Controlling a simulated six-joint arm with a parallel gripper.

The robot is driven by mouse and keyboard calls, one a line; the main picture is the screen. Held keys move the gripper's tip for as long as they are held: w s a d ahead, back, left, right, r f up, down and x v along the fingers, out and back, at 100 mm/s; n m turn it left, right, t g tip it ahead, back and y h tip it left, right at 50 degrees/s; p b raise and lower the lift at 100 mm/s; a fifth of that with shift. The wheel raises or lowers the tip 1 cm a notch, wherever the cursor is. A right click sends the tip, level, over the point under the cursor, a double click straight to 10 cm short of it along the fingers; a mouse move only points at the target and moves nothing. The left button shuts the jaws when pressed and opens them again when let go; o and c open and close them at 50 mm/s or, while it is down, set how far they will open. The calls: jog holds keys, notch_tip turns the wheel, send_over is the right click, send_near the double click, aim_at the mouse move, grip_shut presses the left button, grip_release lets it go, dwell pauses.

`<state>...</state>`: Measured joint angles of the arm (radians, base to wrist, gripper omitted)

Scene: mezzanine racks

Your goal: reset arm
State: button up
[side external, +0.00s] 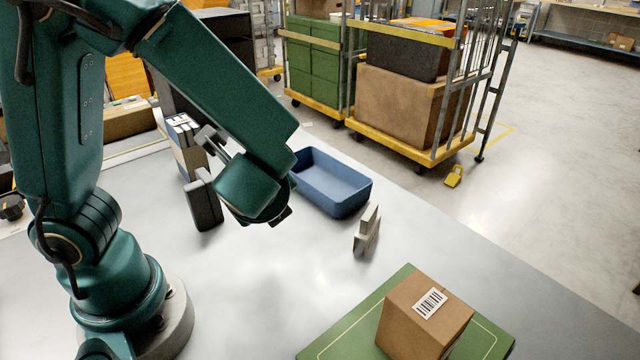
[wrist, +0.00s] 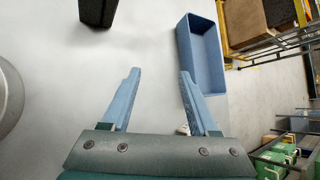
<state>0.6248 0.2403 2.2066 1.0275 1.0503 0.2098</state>
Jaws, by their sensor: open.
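My gripper (wrist: 160,72) shows in the wrist view with its two blue-grey fingers spread apart and nothing between the tips. Pale table surface lies beneath them. In the side external view my arm is bent over the table, and its wrist hides most of the gripper. The blue bin (side external: 333,182) stands beyond my wrist and looks empty. It also shows in the wrist view (wrist: 205,60), right of the fingers. A brown cardboard box (side external: 425,318) with a barcode label sits on a green mat (side external: 340,325) at the near right, apart from the gripper.
A small grey upright piece (side external: 366,232) stands between bin and mat. A black case (side external: 203,205) stands left of my wrist, beside a boxy item (side external: 184,148). A wheeled cart (side external: 410,142) stands beyond the table. The middle of the table is clear.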

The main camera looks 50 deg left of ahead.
jog(key=s+d+r+n+h, duration=0.4)
jog(key=s+r+n+h, duration=0.2)
jog(key=n, duration=1.1)
jog(key=shift+s+r+h, duration=0.15)
jog(key=shift+s+h, duration=0.6)
jog(key=shift+h, duration=0.15)
